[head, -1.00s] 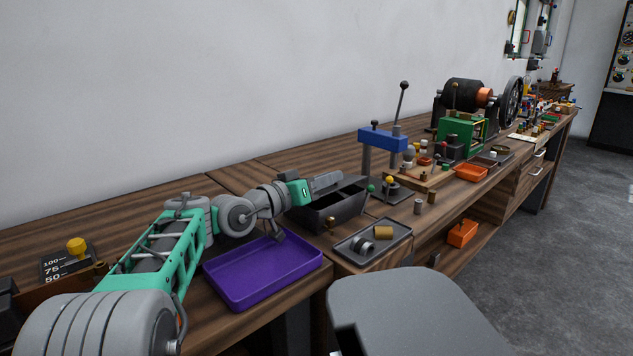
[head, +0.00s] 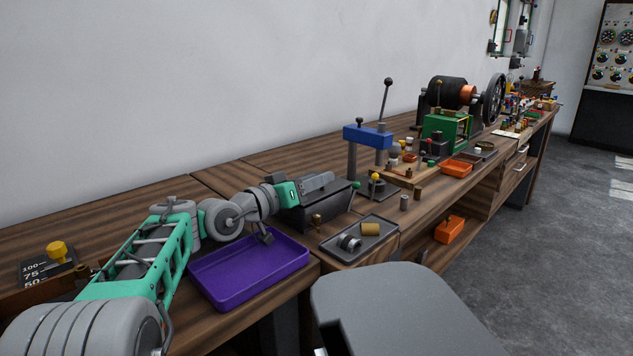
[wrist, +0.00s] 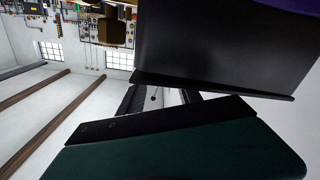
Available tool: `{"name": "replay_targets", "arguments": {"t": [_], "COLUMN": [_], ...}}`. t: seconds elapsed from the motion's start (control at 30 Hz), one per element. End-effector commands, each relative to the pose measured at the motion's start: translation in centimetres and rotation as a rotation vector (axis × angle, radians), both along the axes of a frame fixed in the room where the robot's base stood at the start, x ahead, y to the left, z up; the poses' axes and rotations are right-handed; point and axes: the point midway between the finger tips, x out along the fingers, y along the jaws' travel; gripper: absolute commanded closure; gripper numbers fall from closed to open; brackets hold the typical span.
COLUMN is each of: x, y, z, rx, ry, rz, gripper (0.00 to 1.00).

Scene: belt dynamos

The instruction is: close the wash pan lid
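The wash pan (head: 312,214) is a black box on the bench, between the purple tray and the small grey tray. Its dark lid (head: 338,191) now lies over the top, and the inside no longer shows. I cannot tell whether it is fully seated. My gripper (head: 318,182) is directly above the lid, at or very near its surface; contact is unclear. Its finger gap cannot be made out. In the wrist view a broad black panel (wrist: 220,45), apparently part of the pan, fills the upper right.
An empty purple tray (head: 248,272) is left of the pan. A grey tray (head: 378,245) with a metal ring and a brass piece is to its right. A blue-topped press (head: 367,136) stands behind right. A grey seat (head: 400,310) is in front of the bench.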

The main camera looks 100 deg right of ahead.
Motion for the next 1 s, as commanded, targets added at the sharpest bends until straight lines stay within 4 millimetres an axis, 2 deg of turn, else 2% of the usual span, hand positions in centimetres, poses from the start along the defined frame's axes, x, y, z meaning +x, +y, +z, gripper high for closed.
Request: {"name": "replay_targets", "arguments": {"t": [0.27, 0.6, 1.0], "x": [0.8, 6.2, 6.7], "y": [0.3, 3.4, 3.9], "z": [0.1, 0.1, 0.0], "rx": [-0.001, -0.001, 0.0], "ry": [0.0, -0.001, 0.0], "rz": [0.004, 0.006, 0.002], "gripper": [0.59, 0.59, 0.59]}}
